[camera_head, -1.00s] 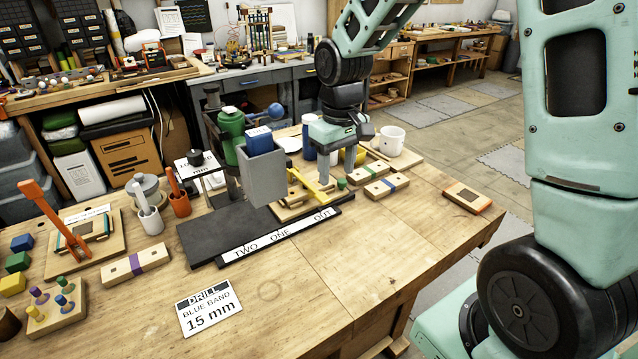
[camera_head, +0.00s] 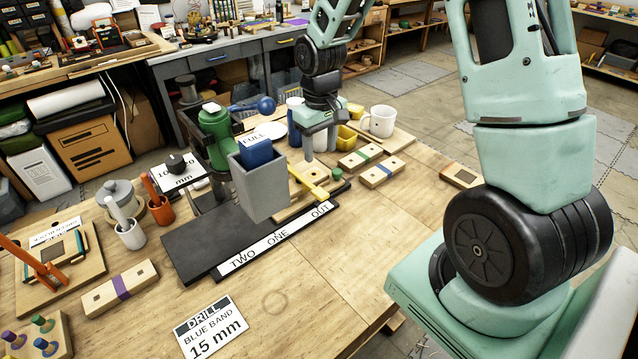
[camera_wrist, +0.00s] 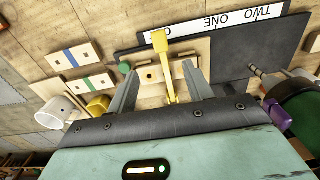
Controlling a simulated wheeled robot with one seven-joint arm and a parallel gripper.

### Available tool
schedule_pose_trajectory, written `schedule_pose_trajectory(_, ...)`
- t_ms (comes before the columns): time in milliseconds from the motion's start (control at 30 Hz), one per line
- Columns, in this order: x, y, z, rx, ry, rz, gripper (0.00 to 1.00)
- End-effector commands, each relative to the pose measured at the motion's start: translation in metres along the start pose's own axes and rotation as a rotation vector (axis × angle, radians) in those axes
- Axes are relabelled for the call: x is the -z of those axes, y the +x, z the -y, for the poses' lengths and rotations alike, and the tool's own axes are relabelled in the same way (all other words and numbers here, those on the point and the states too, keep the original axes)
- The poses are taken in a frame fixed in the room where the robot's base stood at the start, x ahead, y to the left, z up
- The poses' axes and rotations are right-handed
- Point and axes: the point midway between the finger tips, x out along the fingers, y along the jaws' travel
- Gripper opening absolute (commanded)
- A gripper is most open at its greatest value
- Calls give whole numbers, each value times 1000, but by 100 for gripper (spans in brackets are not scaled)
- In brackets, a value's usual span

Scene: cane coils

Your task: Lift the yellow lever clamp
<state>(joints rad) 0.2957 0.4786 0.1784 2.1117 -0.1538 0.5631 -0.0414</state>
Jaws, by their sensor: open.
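The yellow lever clamp (camera_head: 310,184) lies on a light wooden board beside the black base, behind the "TWO ONE OUT" strip. In the wrist view the clamp's yellow lever (camera_wrist: 166,62) runs between my two fingers, with its wide end beyond the fingertips. My gripper (camera_wrist: 158,82) is open, one finger on each side of the lever, and neither finger clearly touches it. In the head view my gripper (camera_head: 318,158) points down over the board, close behind the clamp. Part of the clamp's near end is hidden by my gripper in the wrist view.
A green cylinder (camera_head: 216,122), a white mug (camera_head: 379,121) and striped wooden blocks (camera_head: 381,172) are around.

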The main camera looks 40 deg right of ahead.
Motion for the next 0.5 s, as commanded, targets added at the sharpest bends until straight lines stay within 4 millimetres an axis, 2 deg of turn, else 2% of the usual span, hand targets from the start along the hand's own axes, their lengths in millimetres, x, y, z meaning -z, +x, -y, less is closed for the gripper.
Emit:
schedule_pose_trajectory(200,-2,44,1,2,-2,7,51)
schedule_pose_trajectory(500,-2,96,0,1,1,5,51)
